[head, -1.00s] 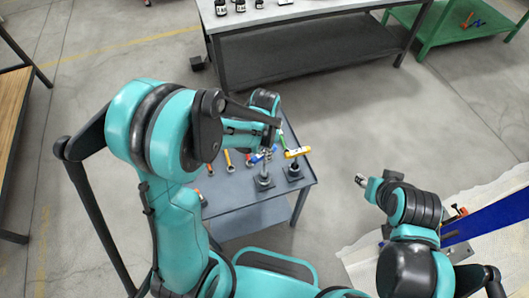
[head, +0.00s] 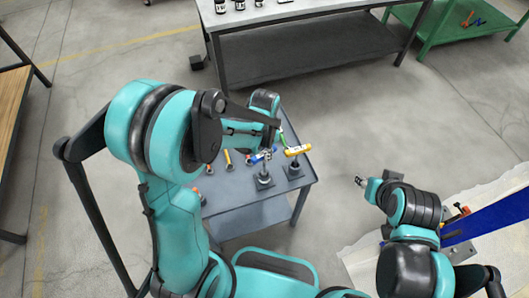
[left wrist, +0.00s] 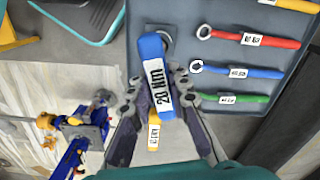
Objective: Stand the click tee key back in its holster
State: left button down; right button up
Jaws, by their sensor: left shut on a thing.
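The blue tee key (left wrist: 155,77), labelled 20 Nm, is between the fingers of my left gripper (left wrist: 158,98), which is shut on it. In the head view the blue key (head: 258,156) is over the left of two grey holsters (head: 264,181) on the cart. Its shank is mostly hidden, so I cannot tell how deep it sits in the holster. A yellow tee key (head: 298,150) stands upright in the right holster (head: 293,172). My right gripper (head: 361,181) is away from the cart, to its right; its fingers are too small to read.
The grey cart (head: 240,192) carries wrenches with red (left wrist: 270,40), blue (left wrist: 240,72) and green (left wrist: 235,98) handles. A jack with a blue beam (head: 490,218) lies on a pale mat at right. A grey bench (head: 300,12) and green table (head: 430,35) stand farther back.

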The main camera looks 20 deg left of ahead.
pick_arm(q)
jog(key=shift+f+b, duration=1.8)
jog(key=shift+f, duration=0.35)
jog(key=c, duration=1.3)
grip_release()
jog(key=shift+c, duration=0.2)
notch_tip(320, 180, up, 12)
jog(key=shift+r, duration=0.1)
